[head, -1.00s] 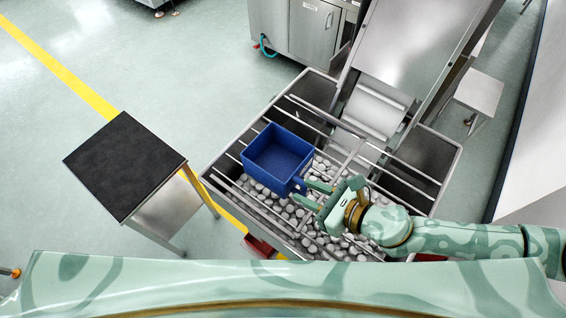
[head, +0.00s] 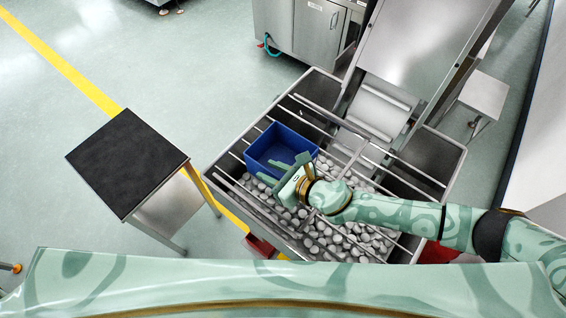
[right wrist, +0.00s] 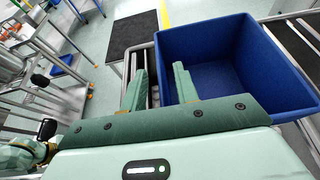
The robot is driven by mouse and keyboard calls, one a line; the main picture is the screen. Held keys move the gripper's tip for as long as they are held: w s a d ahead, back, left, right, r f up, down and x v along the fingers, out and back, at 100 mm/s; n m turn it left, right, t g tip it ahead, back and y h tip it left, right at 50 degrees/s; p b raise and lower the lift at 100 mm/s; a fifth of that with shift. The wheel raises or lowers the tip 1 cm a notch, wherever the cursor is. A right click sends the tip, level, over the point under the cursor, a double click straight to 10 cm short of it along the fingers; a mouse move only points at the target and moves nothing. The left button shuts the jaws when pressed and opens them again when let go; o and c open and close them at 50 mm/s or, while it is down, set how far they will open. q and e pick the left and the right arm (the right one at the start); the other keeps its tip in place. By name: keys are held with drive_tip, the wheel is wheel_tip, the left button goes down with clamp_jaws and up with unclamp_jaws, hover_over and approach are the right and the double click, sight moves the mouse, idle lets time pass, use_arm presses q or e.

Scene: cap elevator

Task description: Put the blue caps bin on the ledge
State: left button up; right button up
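The blue bin (head: 262,143) rests on metal bars across the top of a steel hopper (head: 226,152). It looks empty inside in the right wrist view (right wrist: 225,45). My right gripper (head: 273,172) is at the bin's near side. In the right wrist view its fingers (right wrist: 160,85) are apart, one over the bin's inside and the other outside the near wall, with a gap visible between them. The bin's near corner is hidden behind the gripper in the head view. My left gripper is not in view. Which surface is the ledge I cannot tell.
A black-topped stand (head: 128,163) is left of the hopper. Many grey caps (head: 335,240) lie in the hopper under the bars. A steel conveyor (head: 415,50) rises behind it. A steel cabinet (head: 305,30) stands at the back. The floor at upper left is clear.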

clamp_jaws()
idle(1.3)
